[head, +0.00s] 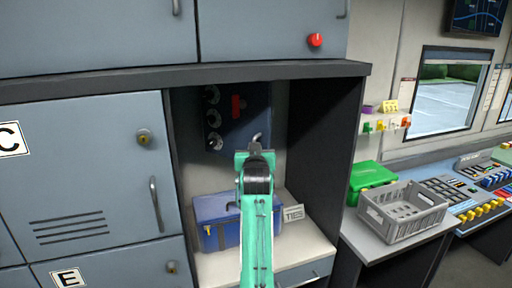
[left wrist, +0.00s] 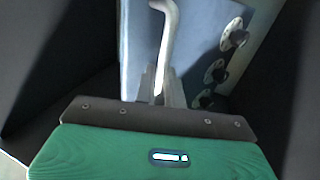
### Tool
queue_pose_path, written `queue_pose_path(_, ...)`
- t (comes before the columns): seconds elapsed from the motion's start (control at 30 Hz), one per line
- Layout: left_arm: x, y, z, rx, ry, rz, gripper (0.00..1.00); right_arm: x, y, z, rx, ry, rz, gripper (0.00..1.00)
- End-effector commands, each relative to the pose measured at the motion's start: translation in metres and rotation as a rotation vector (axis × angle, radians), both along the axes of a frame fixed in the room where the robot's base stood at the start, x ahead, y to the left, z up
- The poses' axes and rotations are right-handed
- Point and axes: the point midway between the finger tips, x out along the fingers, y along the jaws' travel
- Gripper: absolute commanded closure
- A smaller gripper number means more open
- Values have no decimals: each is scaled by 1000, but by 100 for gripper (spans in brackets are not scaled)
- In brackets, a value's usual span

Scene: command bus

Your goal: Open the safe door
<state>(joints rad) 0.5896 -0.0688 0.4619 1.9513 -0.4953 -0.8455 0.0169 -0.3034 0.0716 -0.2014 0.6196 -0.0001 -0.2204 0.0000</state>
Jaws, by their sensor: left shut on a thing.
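The safe (head: 224,137) is a dark blue box at the back of an open cabinet bay, with several round dials and a red piece on its front. Its metal handle (head: 258,136) sticks out at the right side. In the left wrist view the handle (left wrist: 166,28) is a bent bar in front of the blue door face (left wrist: 194,45). My left gripper (head: 255,149) is at the handle; its fingers (left wrist: 160,86) are shut on the handle's lower end in that view. I cannot tell whether the door is ajar. My right gripper is not in view.
A blue toolbox (head: 213,214) and a TIES card (head: 293,213) stand on the shelf below. Grey lockers (head: 95,180) flank the bay at left, a dark side panel (head: 322,150) at right. A grey crate (head: 402,212) and green case (head: 370,178) stand further right.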

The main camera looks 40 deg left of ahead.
Motion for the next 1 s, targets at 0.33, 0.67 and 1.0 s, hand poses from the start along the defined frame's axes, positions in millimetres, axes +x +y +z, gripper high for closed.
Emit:
queue_pose_path(0.33,-19,9,4,5,-5,11,100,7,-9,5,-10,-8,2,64)
queue_pose_path(0.67,-21,10,5,8,-7,13,100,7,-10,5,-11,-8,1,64)
queue_pose_path(1.0,-20,9,4,6,-5,10,68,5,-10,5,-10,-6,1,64)
